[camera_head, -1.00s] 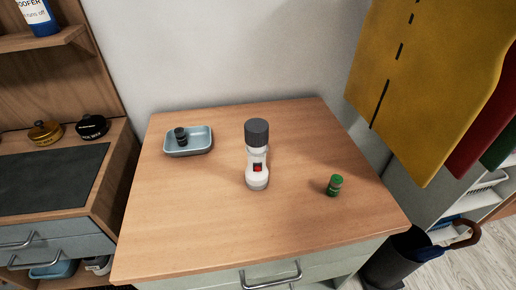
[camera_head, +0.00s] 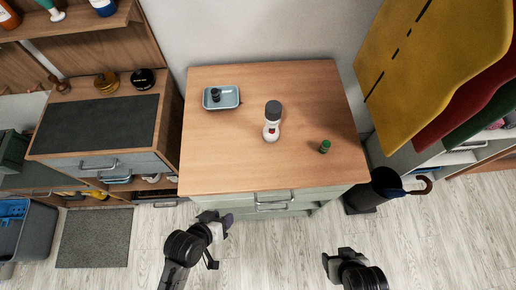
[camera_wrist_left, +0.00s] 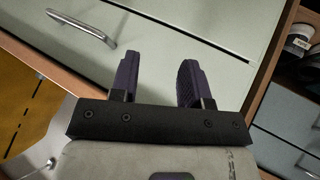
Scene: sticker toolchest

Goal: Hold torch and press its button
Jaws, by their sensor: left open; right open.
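The torch (camera_head: 271,127) stands upright near the middle of the wooden chest top, white with a dark grey head on top. Its red button (camera_head: 272,128) faces the front. My left gripper (camera_head: 226,219) is in front of the chest, below the top's front edge, open and empty. In the left wrist view its two purple fingers (camera_wrist_left: 155,80) are apart, with the drawer fronts beyond. My right gripper (camera_head: 340,256) is farther right over the floor, away from the torch; its fingers look small, open and empty.
A blue tray (camera_head: 236,103) holding a small dark item is at the back left of the chest top (camera_head: 220,160). A small green object (camera_head: 324,146) is right of the torch. A drawer handle (camera_head: 273,205) projects at the front. An umbrella bin (camera_head: 375,190) stands right.

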